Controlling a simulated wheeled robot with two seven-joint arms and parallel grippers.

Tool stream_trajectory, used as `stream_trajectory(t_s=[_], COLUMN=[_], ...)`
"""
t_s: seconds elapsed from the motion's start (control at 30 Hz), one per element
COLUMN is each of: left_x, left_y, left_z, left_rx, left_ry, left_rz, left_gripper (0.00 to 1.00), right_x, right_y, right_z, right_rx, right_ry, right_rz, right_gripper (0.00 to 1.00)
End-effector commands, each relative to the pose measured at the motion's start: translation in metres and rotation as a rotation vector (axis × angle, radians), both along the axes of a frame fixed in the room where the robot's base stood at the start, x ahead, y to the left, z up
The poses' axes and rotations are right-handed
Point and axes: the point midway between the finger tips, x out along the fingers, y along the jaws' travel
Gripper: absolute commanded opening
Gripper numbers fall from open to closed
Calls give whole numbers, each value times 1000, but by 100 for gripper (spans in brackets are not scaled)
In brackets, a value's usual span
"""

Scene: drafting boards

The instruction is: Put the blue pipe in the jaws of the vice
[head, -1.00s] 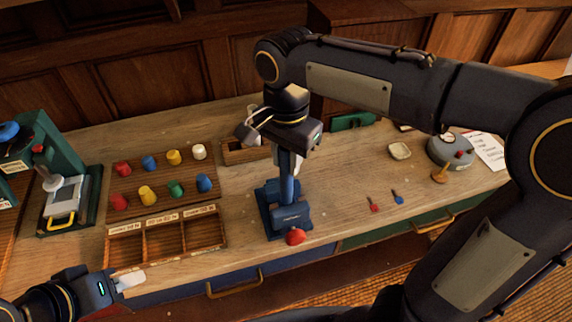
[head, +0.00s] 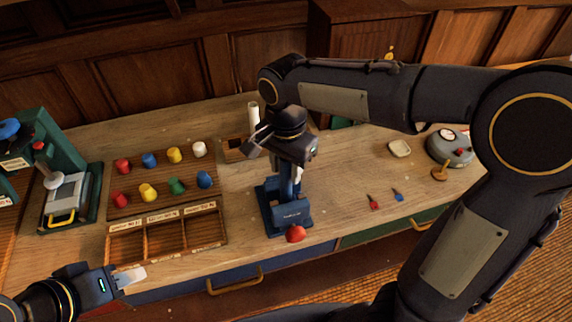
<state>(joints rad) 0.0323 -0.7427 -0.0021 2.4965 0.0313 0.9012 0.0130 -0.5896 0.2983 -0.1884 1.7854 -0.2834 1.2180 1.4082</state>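The blue vice (head: 291,215) with a red knob stands near the front edge of the bench. The blue pipe (head: 286,180) is upright at the vice, under my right gripper (head: 296,166). My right gripper is above the vice with its fingers around the pipe's upper part and appears shut on it. The pipe's top is hidden by the gripper, and I cannot tell whether its lower end is between the jaws. My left gripper (head: 132,277) is at the front left edge, apart from everything; its pale fingers look empty, their gap unclear.
A board with several coloured knobs (head: 147,192) and a divided wooden tray (head: 125,252) are left of the vice. A green press (head: 72,160) stands far left. A white pipe (head: 254,116) stands behind. A gauge (head: 450,148), small dish (head: 399,148) and two small tools (head: 373,201) lie right.

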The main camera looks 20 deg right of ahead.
Motion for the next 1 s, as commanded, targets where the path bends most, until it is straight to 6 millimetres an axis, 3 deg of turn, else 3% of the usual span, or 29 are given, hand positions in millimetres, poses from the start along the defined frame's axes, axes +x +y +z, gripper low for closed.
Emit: stream_trajectory(t_s=[0.07, 0.47, 1.0], left_x=[0, 0, 0], left_y=[0, 0, 0], left_z=[0, 2, 3], left_rx=[0, 0, 0], left_ry=[0, 0, 0], left_rz=[0, 0, 0], left_gripper=[36, 36, 36], right_x=[0, 0, 1], right_y=[0, 0, 1], right_z=[0, 10, 111], right_rx=[0, 1, 2], right_ry=[0, -2, -2], right_rz=[0, 0, 0], right_gripper=[47, 47, 47])
